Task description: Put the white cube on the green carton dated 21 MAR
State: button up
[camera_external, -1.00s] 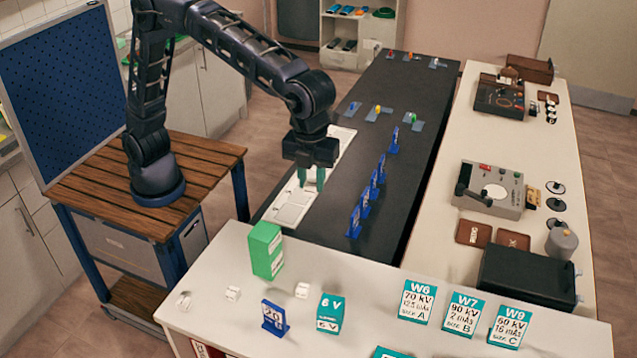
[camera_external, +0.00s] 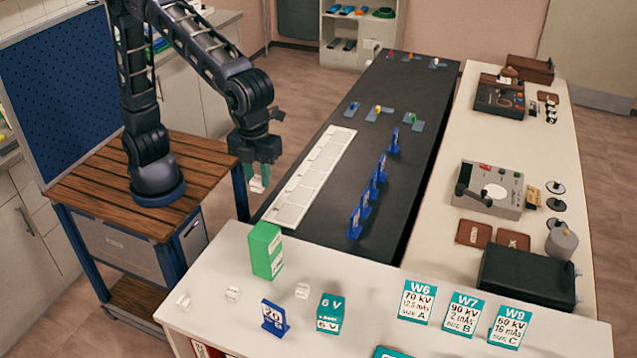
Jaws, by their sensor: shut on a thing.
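My gripper (camera_external: 258,178) is shut on a white cube (camera_external: 257,186), held in the air left of the dark counter and behind the near white table. Small marks on the cube cannot be read. A green carton (camera_external: 262,250) stands upright on the near table, in front of and below my gripper, apart from the cube. It has white labels on its right side; their print is too small to read, so I cannot confirm the date. Its top looks bare.
Other white cubes (camera_external: 233,293) lie on the near table (camera_external: 380,340) by the carton. A blue stand (camera_external: 274,317), a teal 6 V box (camera_external: 329,313) and teal-topped cards (camera_external: 417,301) are there too. A white sectioned strip (camera_external: 313,177) and blue stands (camera_external: 365,205) occupy the dark counter.

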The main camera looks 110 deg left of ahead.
notch_tip(320, 180, down, 13)
jog(key=shift+f, duration=0.2)
dwell(0.4)
jog(key=shift+f, duration=0.15)
jog(key=o, duration=0.9)
jog(key=shift+o, duration=0.2)
